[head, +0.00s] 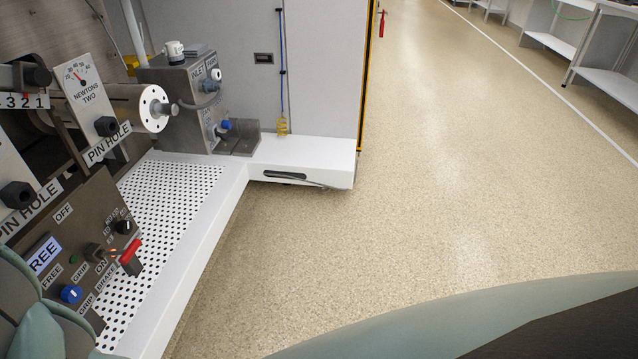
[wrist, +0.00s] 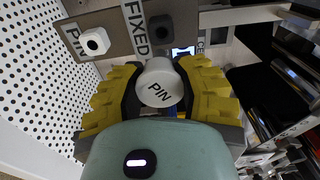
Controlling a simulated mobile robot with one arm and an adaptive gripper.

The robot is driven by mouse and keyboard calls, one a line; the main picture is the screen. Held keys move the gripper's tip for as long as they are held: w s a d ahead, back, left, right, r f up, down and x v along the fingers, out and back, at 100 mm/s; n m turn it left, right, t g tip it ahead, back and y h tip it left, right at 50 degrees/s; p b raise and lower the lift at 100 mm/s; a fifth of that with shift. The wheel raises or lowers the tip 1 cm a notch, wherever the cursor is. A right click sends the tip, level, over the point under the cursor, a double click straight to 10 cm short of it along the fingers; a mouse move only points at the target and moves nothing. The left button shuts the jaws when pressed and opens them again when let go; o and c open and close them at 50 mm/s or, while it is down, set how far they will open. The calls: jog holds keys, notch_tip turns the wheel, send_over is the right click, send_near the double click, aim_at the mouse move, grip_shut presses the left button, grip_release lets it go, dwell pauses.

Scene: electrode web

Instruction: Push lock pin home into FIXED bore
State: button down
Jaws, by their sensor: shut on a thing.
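In the wrist view my gripper (wrist: 160,76) is shut on the lock pin (wrist: 159,90), a white round piece marked PIN, between its yellow-padded fingers. The pin's marked end faces the camera, and its far end is hidden. Just beyond the fingers is a brown panel (wrist: 113,38) with a FIXED label (wrist: 135,27). A black block (wrist: 162,28) with a dark face sits right of that label. A white block with a dark hole (wrist: 95,41) sits left of it, by a PIN label. I cannot tell how far the pin is in any bore.
In the head view a panel with switches (head: 75,265) and a FREE display stands at left, by a perforated white deck (head: 165,190). A dial gauge (head: 82,78) and a round flange (head: 155,108) stand behind. The floor (head: 420,180) to the right is clear.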

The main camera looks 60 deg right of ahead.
jog(key=shift+b+x, duration=0.65)
jog(key=shift+x, duration=1.7)
jog(key=shift+w+a+r, duration=0.1)
jog(key=shift+w+r, duration=0.05)
jog(key=shift+w, duration=0.35)
jog(key=shift+b, duration=0.65)
jog(key=shift+b+x, duration=0.8)
jog(key=shift+x, duration=1.2)
jog(key=c, duration=0.6)
grip_release()
jog(key=shift+o, duration=0.2)
jog(key=shift+s, duration=0.1)
jog(key=v, duration=1)
jog(key=shift+s, duration=0.2)
jog(key=shift+s+d, duration=0.3)
jog(key=shift+s, duration=0.35)
